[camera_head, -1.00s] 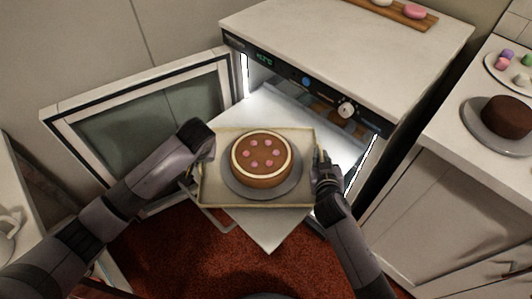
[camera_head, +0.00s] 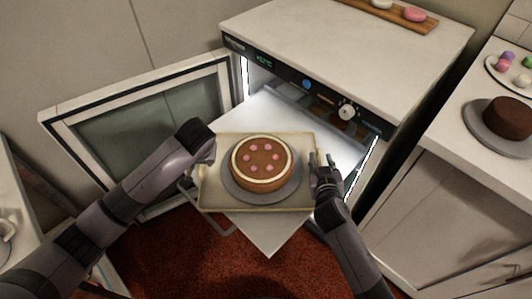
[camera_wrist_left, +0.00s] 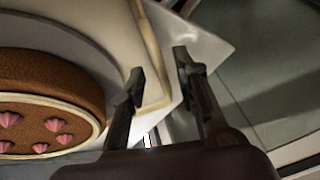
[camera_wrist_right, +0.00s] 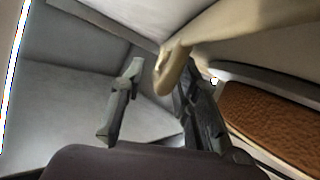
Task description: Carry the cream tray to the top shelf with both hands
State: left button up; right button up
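The cream tray (camera_head: 303,199) is in front of the open oven, over a white panel (camera_head: 268,240) that sticks out of it. A brown cake (camera_head: 262,181) with pink dots stands on the tray on a grey plate (camera_head: 291,190). My left gripper (camera_wrist_left: 159,61) is open at the tray's left side, its fingers apart with the tray rim near or between them. The wrist hides those fingers in the head view. My right gripper (camera_head: 321,157) is open at the tray's right side. In the right wrist view a cream rim or handle (camera_wrist_right: 170,77) lies between its fingers.
The oven door (camera_head: 135,125) stands open on the left. The oven top (camera_head: 340,45) has a wooden board (camera_head: 390,12) with pink and white items. The right counter holds a dark cake (camera_head: 507,117) and a plate of coloured sweets. Red floor shows below.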

jog(key=shift+s, duration=0.15)
pick_arm(q)
jog(key=v, duration=0.9)
jog(key=shift+r, duration=0.15)
pick_arm(e)
jog(key=v, duration=1.1)
jog(key=shift+s+a+r, duration=0.1)
jog(key=shift+s+r, duration=0.15)
jog(key=shift+s, duration=0.05)
pick_arm(q)
jog(key=shift+s, duration=0.15)
